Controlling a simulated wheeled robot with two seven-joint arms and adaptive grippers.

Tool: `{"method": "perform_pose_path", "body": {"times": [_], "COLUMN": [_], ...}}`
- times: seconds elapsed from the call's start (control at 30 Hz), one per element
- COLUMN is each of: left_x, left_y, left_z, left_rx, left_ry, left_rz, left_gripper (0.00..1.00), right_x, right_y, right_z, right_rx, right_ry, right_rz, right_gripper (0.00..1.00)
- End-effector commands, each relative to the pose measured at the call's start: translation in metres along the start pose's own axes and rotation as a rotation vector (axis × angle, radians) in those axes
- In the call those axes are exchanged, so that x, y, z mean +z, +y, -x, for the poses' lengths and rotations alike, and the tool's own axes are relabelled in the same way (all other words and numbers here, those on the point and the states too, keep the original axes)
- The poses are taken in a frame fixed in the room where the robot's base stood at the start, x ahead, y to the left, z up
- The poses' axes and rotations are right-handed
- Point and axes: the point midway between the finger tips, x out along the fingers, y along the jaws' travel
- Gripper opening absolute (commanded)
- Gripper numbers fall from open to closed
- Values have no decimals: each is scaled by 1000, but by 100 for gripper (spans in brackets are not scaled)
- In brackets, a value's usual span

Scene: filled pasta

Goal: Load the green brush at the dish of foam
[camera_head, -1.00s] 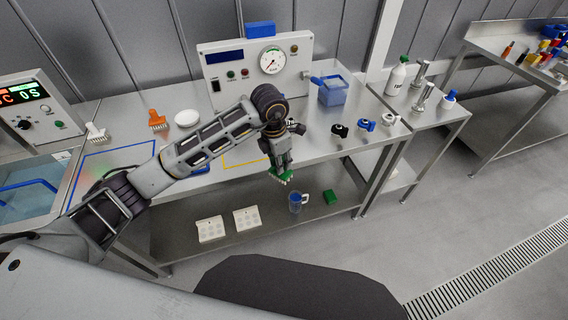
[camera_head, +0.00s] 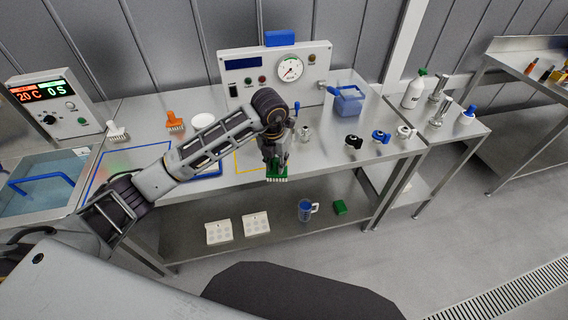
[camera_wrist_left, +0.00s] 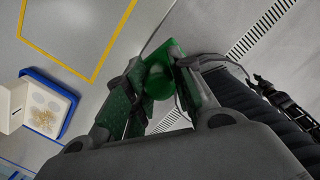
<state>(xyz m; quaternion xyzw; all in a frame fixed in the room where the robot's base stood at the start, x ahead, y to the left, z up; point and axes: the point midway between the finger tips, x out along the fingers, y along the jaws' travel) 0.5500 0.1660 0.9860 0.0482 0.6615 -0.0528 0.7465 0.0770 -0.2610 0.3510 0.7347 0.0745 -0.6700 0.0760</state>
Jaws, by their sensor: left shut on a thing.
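My left gripper (camera_head: 274,158) is shut on the green brush (camera_head: 277,174). It holds the brush with bristles down at the table's front edge, by the yellow outline. In the left wrist view, the brush's green handle (camera_wrist_left: 158,76) sits between the fingers of my left gripper (camera_wrist_left: 160,88); its bristles are hidden there. A white round dish (camera_head: 203,121), apparently the foam dish, stands at the back left of the table, partly behind my arm. Its contents cannot be made out. My right gripper is not in view.
A white brush (camera_head: 117,132) and an orange brush (camera_head: 174,121) stand at the back left. A gauge panel (camera_head: 276,74) and a blue tub (camera_head: 348,104) stand behind. Several small fittings stand at right. A blue-rimmed tray (camera_wrist_left: 66,92) lies left of the yellow outline (camera_wrist_left: 75,72).

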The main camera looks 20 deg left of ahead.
Motion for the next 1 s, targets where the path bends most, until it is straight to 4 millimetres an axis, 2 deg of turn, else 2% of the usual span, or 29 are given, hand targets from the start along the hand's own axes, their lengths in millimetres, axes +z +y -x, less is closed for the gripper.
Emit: {"method": "perform_pose_path", "body": {"times": [0.47, 1.0], "left_x": [-11, -30], "left_y": [92, 200], "left_z": [-6, 7], "left_rx": [12, 24], "left_ry": [1, 1], "left_rz": [82, 178], "left_gripper": [5, 5], "right_x": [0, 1], "right_y": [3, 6], "right_z": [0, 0], "right_rx": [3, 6], "right_ry": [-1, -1], "right_rz": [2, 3], "right_gripper": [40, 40]}}
